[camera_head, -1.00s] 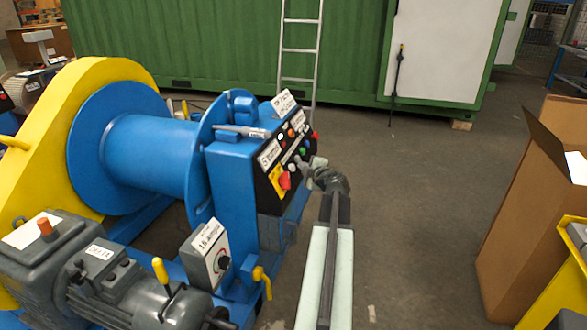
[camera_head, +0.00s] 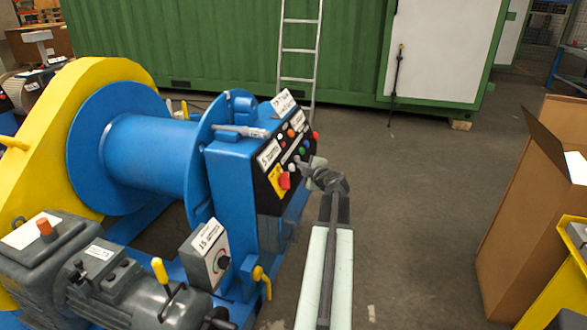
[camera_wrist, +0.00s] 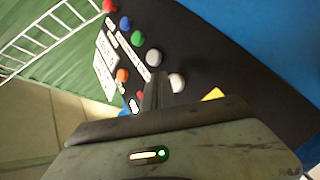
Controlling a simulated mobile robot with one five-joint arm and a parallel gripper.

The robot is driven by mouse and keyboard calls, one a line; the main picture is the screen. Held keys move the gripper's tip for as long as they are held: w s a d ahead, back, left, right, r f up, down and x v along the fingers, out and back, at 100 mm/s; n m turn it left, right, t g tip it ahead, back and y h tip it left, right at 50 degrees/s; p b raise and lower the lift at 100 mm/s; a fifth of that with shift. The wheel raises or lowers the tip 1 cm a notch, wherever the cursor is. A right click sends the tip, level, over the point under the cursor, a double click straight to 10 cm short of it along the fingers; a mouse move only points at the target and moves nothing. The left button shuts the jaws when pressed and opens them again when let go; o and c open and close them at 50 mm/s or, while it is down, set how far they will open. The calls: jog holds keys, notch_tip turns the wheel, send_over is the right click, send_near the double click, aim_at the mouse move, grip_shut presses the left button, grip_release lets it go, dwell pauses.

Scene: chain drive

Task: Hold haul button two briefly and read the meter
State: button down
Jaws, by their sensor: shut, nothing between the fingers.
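A black button panel (camera_head: 277,173) faces right on the blue housing of the winch. In the wrist view it carries a row of round buttons: red (camera_wrist: 109,6), blue (camera_wrist: 125,23), green (camera_wrist: 137,38), grey (camera_wrist: 153,57) and pale grey (camera_wrist: 176,82). An orange button (camera_wrist: 122,75) sits to one side. My gripper (camera_head: 304,163) is shut and empty, close to the panel. In the wrist view my gripper (camera_wrist: 157,76) points between the grey and pale grey buttons; contact cannot be told. Label text is too small to read, and I cannot identify the meter with certainty.
A grey box (camera_head: 210,252) with a dark round dial stands below the panel, beside a yellow lever (camera_head: 262,278). A red switch (camera_head: 284,181) is low on the panel. A cardboard box (camera_head: 525,215) stands at right.

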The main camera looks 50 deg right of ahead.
jog(key=shift+w+a+f, duration=0.1)
jog(key=shift+w+f, duration=0.05)
jog(key=shift+w, duration=0.15)
jog(key=shift+w+a+f+b, duration=0.15)
jog(key=shift+w+f+b, duration=0.1)
jog(key=shift+w+b, duration=0.2)
dwell(1.5)
dwell(2.5)
jog(key=shift+s+d+r+p, duration=0.15)
jog(key=shift+s+r+p, duration=0.1)
jog(key=shift+s, duration=0.15)
jog(key=shift+s+d+r+p, duration=0.15)
jog(key=shift+s+p, duration=0.1)
jog(key=shift+s, duration=0.15)
jog(key=s, duration=0.1)
jog(key=s+d+r+p, duration=0.1)
jog(key=s, duration=0.1)
jog(key=s+r+p, duration=0.1)
jog(key=shift+s+d+r, duration=0.15)
dwell(0.4)
